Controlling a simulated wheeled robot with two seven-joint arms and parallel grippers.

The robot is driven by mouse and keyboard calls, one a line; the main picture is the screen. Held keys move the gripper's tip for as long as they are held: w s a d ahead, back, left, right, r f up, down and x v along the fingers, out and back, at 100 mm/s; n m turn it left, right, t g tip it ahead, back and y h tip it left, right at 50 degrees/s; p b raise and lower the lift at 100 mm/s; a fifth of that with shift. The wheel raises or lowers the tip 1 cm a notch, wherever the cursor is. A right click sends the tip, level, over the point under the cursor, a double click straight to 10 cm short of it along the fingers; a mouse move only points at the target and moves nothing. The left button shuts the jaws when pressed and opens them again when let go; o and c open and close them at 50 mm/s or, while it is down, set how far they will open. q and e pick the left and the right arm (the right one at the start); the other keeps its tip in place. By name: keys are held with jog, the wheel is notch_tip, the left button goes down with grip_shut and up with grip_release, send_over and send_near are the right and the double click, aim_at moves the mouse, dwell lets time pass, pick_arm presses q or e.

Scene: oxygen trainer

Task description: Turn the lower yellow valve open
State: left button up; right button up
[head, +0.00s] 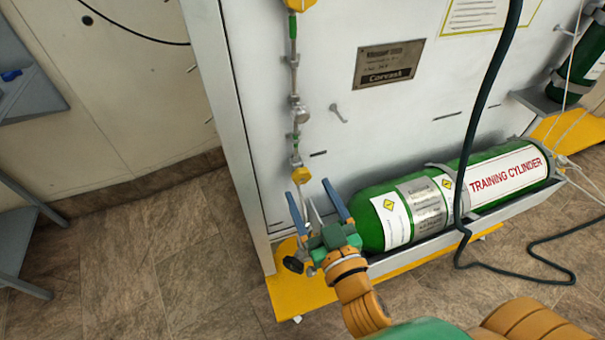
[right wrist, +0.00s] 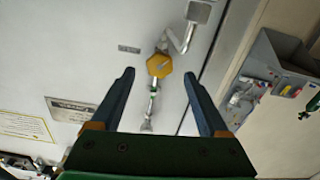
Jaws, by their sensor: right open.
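The lower yellow valve (head: 301,174) sits on a thin metal pipe line on the white panel. It also shows in the right wrist view (right wrist: 159,66) as a yellow knob, framed between the fingertips and beyond them. My right gripper (head: 308,188) is open and empty, its two blue fingers pointing up towards the lower valve. In the right wrist view the fingers (right wrist: 159,73) stand apart on either side of the knob, with no clear contact. A second yellow valve (head: 299,4) is at the top of the pipe. My left gripper is not in view.
A green training cylinder (head: 375,240) lies in a tray just right of my right gripper. A dark hose (head: 484,92) hangs in front of the panel and runs to the floor. A yellow base edge (head: 300,296) juts out below.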

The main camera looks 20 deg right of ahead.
aim_at(303, 179)
jog(key=w, duration=0.2)
jog(key=shift+w, duration=0.85)
jog(key=shift+c, duration=0.8)
grip_shut()
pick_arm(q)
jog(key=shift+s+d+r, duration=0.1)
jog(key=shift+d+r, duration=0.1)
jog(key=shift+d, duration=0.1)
